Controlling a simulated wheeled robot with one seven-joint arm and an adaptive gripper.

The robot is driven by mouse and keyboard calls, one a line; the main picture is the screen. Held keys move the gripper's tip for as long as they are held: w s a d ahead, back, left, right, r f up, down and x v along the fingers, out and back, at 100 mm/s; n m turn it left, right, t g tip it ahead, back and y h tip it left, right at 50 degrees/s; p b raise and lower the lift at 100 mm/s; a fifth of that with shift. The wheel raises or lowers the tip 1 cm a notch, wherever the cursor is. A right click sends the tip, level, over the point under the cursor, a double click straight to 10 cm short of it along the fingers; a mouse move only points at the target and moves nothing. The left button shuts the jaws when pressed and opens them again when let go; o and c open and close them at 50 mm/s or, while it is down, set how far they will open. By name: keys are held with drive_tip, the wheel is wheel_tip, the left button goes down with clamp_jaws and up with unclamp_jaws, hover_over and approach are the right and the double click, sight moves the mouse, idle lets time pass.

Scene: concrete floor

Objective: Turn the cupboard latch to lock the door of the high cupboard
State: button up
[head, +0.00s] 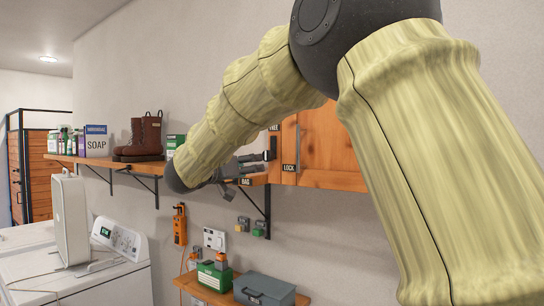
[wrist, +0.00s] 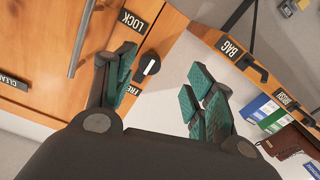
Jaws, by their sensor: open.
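The latch is a round black knob (wrist: 150,66) with a white line on the orange wooden cupboard (wrist: 40,45). It sits between the LOCK label and the FREE label, which my finger partly covers. I cannot tell which label the line marks. My gripper (wrist: 162,76) is open and empty, with one finger on each side of the knob in the wrist view. I see no clear contact. In the head view the cupboard (head: 335,150) is partly behind my arm; my gripper (head: 254,160) is beside its left edge, and the knob cannot be made out.
A wall shelf (head: 90,160) left of the cupboard holds boots (head: 142,137), a soap box (head: 97,141) and other boxes. BAG and BRUSH labels mark hooks along its edge. A lower shelf (head: 205,289) carries a grey toolbox (head: 264,290). A white machine (head: 95,275) stands at lower left.

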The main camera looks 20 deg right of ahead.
sight(266, 155)
drive_tip(key=w+d+r+p, duration=0.1)
drive_tip(key=d, duration=0.1)
drive_tip(key=w+d+r+p, duration=0.1)
drive_tip(key=w+d, duration=0.1)
drive_tip(key=w+d+p, duration=0.2)
drive_tip(key=d, duration=0.1)
drive_tip(key=shift+r, duration=0.4)
drive_tip(key=shift+x, duration=0.85)
drive_tip(key=shift+f, duration=0.1)
drive_tip(key=c, duration=1)
drive_tip(key=shift+d, duration=0.1)
